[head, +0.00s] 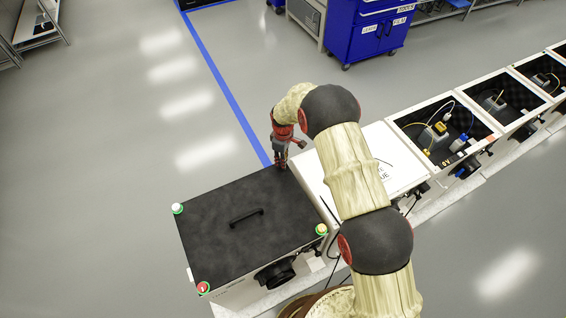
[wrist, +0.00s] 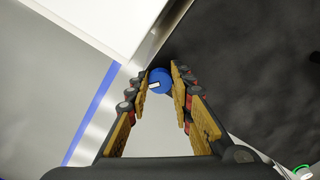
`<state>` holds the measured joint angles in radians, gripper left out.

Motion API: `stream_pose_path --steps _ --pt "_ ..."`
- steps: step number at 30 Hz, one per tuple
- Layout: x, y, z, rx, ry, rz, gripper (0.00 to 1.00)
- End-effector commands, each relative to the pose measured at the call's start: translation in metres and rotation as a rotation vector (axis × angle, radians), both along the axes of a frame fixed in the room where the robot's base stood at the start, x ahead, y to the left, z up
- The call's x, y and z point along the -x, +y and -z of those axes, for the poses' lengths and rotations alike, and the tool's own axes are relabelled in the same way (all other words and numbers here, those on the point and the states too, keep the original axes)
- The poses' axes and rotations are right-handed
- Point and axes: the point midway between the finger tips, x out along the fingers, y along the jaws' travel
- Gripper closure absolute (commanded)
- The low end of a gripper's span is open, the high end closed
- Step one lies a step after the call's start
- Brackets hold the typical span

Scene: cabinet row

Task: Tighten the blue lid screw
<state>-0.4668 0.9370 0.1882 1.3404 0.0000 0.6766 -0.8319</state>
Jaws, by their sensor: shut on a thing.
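The blue lid screw (wrist: 160,80) shows in the wrist view as a round blue knob with a white mark, at the corner of the black lid (wrist: 255,65). My gripper (wrist: 162,84) has its fingertips on either side of the screw and is shut on it. In the head view, my gripper (head: 281,163) reaches down at the far right corner of the black lid (head: 225,240), and the blue screw is hidden there.
A black handle (head: 246,218) stands up from the lid's middle. A white-topped box (head: 365,160) stands close to the right, partly behind my arm. Open boxes with devices (head: 440,130) continue the row. A blue tool cabinet (head: 365,30) stands at the back. Floor to the left is clear.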

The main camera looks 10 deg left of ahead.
Motion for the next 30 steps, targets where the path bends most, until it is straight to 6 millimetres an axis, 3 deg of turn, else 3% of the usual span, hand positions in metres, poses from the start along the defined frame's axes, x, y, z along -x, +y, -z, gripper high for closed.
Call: stream_pose_path --steps 30 --pt "0.0011 0.0033 -0.0009 -0.002 -0.004 0.962 1.0"
